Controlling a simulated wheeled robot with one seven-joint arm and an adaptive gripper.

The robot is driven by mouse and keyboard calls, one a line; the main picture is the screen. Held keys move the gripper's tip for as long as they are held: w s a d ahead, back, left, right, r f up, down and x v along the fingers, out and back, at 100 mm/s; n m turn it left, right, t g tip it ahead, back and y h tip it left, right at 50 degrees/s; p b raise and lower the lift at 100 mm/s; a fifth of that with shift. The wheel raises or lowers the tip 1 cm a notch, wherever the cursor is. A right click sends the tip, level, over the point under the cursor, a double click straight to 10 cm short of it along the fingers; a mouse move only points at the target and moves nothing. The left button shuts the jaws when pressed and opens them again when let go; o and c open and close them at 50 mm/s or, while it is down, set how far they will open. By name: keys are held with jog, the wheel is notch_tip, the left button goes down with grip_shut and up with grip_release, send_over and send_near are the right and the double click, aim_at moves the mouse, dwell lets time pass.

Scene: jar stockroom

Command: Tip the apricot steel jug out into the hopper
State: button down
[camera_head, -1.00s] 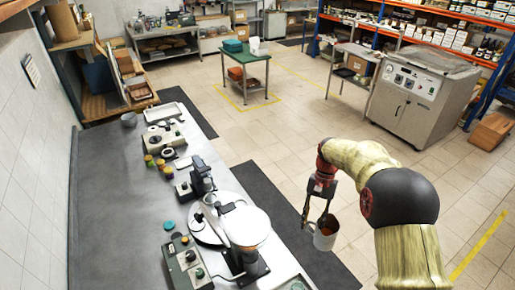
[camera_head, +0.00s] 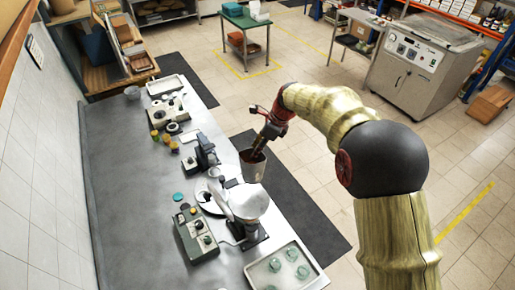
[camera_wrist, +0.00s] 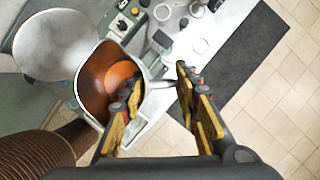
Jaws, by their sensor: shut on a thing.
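The steel jug (camera_head: 252,166) hangs from my gripper (camera_head: 268,132) in the head view, close to upright. In the wrist view the jug (camera_wrist: 92,98) shows its open mouth, with a brown inner wall and an orange mass inside. My gripper (camera_wrist: 164,102) is shut on the jug's handle, which runs between the fingers. The hopper (camera_head: 248,201) is the pale round dish on the machine at the bench's front edge. In the wrist view the hopper (camera_wrist: 50,45) lies left of the jug, and the jug's rim overlaps its right edge in the picture.
A control box (camera_head: 195,235) and a small black-and-grey device (camera_head: 203,155) stand on the bench (camera_head: 125,210) near the hopper. A tray of greenish glass jars (camera_head: 285,268) lies right of the machine. A dark mat (camera_head: 310,215) covers the floor beside the bench.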

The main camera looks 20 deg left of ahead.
jog(key=shift+w+f, duration=0.15)
jog(key=shift+f, duration=0.2)
jog(key=shift+s+f+t, duration=0.2)
jog(key=shift+s+t, duration=0.05)
jog(key=shift+t, duration=0.45)
jog(key=shift+f+n+t+y, duration=0.3)
jog(key=shift+f+t, duration=0.05)
jog(key=shift+t, duration=0.45)
jog(key=shift+f+t+b, duration=0.45)
jog(key=shift+t+b, duration=0.25)
jog(key=shift+b, duration=0.35)
jog(key=shift+f+b, duration=0.1)
jog(key=shift+b, duration=0.45)
jog(key=shift+f+n+t+b, duration=0.1)
jog(key=shift+n+t+b, duration=0.2)
jog(key=shift+t+b, duration=0.35)
jog(key=shift+b, duration=0.6)
